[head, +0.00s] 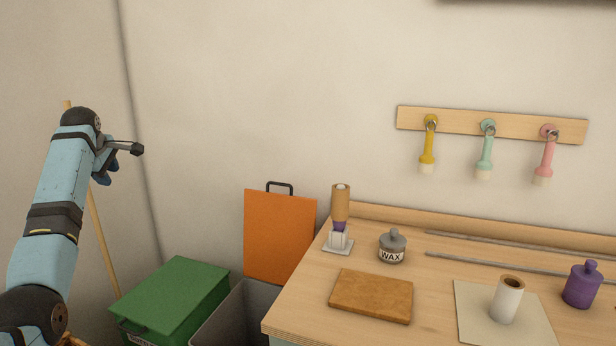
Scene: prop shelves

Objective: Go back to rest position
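My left arm comes in from the left edge and rises, and its gripper (125,149) is high at the left, in front of the bare wall. The gripper is well away from the workbench and touches nothing that I can see. Its fingers are seen from the side and partly overlap, so I cannot tell how far apart they are. I see no object in it. My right arm and gripper are not in view.
Three brushes hang from a rail (460,122).

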